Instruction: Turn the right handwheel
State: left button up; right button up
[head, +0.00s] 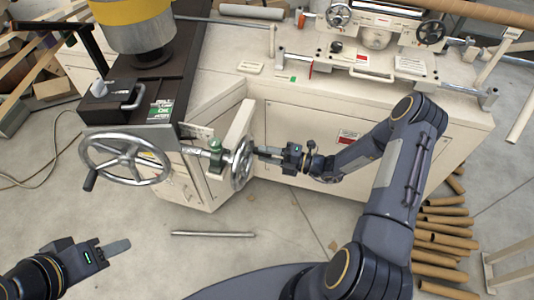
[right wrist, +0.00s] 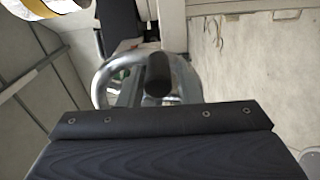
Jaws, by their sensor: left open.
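The right handwheel (head: 242,163) is a metal wheel seen nearly edge-on at the front of the winder. It also shows in the right wrist view (right wrist: 101,84), with a dark round handle (right wrist: 158,74) facing the camera. My right gripper (head: 262,153) points left, with its fingertips at the right side of this wheel, near its rim and handle. Whether its fingers grip the handle is hidden. My left gripper (head: 122,246) is open and empty at the lower left, over the floor and away from the wheels.
A larger left handwheel (head: 124,162) with a black handle stands left of the right one. A green-marked fitting (head: 215,150) lies between them. A metal rod (head: 213,234) lies on the floor. Cardboard tubes (head: 440,240) lie at the right. The floor in front is mostly clear.

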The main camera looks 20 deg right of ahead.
jog(key=shift+o, duration=1.1)
jog(key=v, duration=0.7)
jog(key=shift+s+d+b, duration=0.2)
jog(key=shift+d+b, duration=0.1)
jog(key=shift+b, duration=0.1)
jog(key=w+a+n+b, duration=0.1)
jog(key=a+n+b, duration=0.1)
jog(key=n+b, duration=0.2)
jog(key=w+a+n+b, duration=0.2)
jog(key=n+b, duration=0.3)
jog(key=b, duration=0.6)
jog(key=w+a+n+b, duration=0.2)
jog(key=n+b, duration=0.3)
jog(key=b, duration=0.3)
jog(key=shift+w+a+r, duration=0.1)
jog(key=shift+a+r, duration=0.05)
jog(key=shift+a, duration=0.3)
